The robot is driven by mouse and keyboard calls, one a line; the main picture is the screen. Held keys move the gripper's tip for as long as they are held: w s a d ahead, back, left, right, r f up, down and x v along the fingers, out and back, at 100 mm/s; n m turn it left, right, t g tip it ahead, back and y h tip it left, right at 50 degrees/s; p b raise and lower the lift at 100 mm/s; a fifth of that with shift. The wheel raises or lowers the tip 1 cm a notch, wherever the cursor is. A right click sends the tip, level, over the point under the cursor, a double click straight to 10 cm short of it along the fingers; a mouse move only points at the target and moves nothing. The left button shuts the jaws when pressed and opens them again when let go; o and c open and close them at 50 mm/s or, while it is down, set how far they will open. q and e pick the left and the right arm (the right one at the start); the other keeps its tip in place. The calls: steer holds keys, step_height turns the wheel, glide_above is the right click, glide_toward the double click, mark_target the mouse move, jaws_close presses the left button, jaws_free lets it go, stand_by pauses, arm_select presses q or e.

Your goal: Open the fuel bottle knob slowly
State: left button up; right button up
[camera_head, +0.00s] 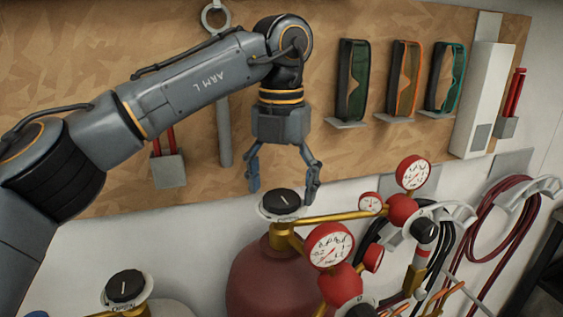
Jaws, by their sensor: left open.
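A red gas bottle (265,277) stands at the lower middle of the head view, with a black knob (283,201) on a pale disc on top. My left gripper (283,192) points down with its fingers spread, just above and around the knob; I cannot tell whether they touch it. A second black knob (126,288) tops another, paler bottle at the lower left. Which one is the fuel bottle I cannot read from labels. My right gripper is not in view.
Red gauges (331,246) and brass fittings stick out to the right of the red bottle. Behind are a wooden board (210,130) with goggles (404,80) on small shelves and a white box (482,100). A dark red hose (505,225) hangs at the right.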

mark_target(282, 196)
arm_select(q)
step_height(282, 196, up, 11)
steer(key=shift+r, duration=0.2)
stand_by(0.3)
